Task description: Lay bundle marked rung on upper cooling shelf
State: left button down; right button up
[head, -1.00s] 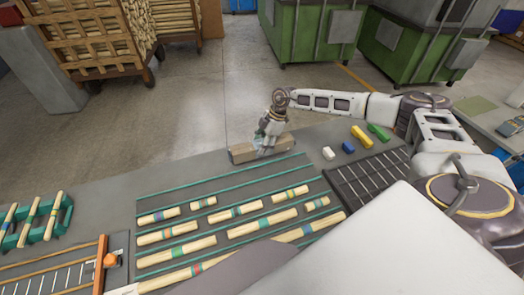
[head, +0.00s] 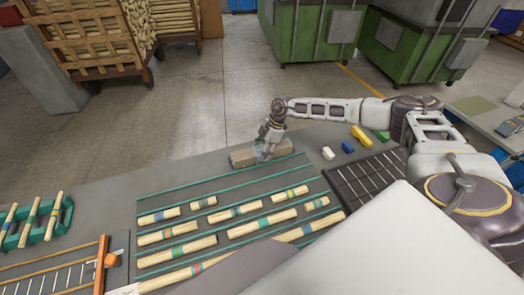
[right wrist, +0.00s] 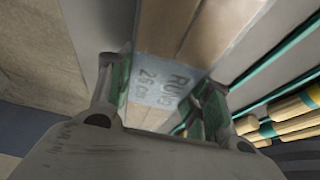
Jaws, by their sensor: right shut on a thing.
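The bundle (head: 243,158) is a long light-brown wooden block with a grey band at its middle. It lies near the far edge of the grey table in the head view. My right gripper (head: 264,153) is shut on the bundle around this band. In the wrist view the right gripper (right wrist: 162,95) has a finger on each side of it. My left gripper is out of view. I cannot make out a clear upper cooling shelf.
Banded wooden rods (head: 262,222) lie in rows between green strips left of a dark slatted rack (head: 362,180). White, blue, yellow (head: 361,136) and green blocks lie right of the bundle. A green holder (head: 68,212) with rods stands at left.

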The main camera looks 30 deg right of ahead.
jog(key=o, duration=1.4)
jog(key=shift+c, duration=0.2)
jog(key=b+v, duration=0.1)
jog(key=v, duration=1.1)
jog(key=shift+o, duration=0.4)
jog(key=shift+a+r, duration=0.1)
